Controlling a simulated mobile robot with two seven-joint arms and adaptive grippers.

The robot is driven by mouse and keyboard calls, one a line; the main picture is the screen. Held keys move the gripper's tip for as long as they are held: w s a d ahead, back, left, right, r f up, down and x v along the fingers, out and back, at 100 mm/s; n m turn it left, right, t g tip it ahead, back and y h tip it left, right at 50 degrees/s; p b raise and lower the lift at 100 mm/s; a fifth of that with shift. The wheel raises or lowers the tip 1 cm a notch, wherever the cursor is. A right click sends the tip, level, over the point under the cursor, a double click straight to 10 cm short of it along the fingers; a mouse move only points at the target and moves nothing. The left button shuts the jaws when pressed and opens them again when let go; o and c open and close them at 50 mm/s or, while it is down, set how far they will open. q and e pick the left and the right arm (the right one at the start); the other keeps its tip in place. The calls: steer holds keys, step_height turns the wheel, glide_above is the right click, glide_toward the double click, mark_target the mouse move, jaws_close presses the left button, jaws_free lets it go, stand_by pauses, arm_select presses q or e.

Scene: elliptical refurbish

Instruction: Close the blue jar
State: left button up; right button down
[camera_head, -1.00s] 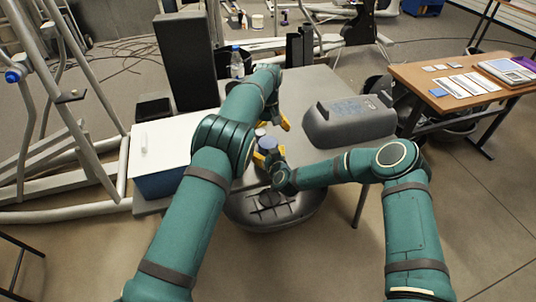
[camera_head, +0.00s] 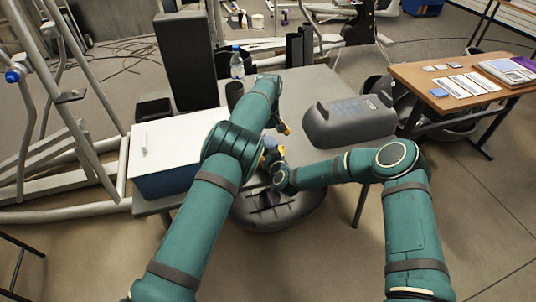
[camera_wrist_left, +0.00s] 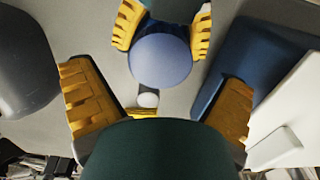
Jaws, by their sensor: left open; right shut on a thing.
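The blue jar (camera_wrist_left: 160,62) shows a round, smooth, lavender-blue face in the left wrist view. My right gripper (camera_wrist_left: 165,28) is shut on it, with one yellow finger on each side. In the head view the jar (camera_head: 269,143) is a small blue patch, mostly hidden by my left arm. My left gripper (camera_head: 282,128) is open, its yellow fingers spread wide to either side in the left wrist view, with nothing seen held. A small pale round thing (camera_wrist_left: 148,99) lies just below the jar in the left wrist view; I cannot tell whether it is a lid.
A blue box with a white lid (camera_head: 160,160) stands on the left of the grey table (camera_head: 300,88). A dark cup (camera_head: 234,94) and a clear bottle (camera_head: 237,65) stand behind my left arm. A bulky grey device (camera_head: 348,121) sits at the right. The table's back middle is clear.

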mark_target(268, 142)
arm_select(q)
steer(key=shift+f, duration=1.9)
steer(key=c, duration=1.3)
steer(key=shift+m, duration=0.9)
steer(key=o, duration=1.3)
steer(key=shift+r, duration=0.1)
steer(key=shift+r, duration=2.2)
steer(key=shift+r, duration=0.1)
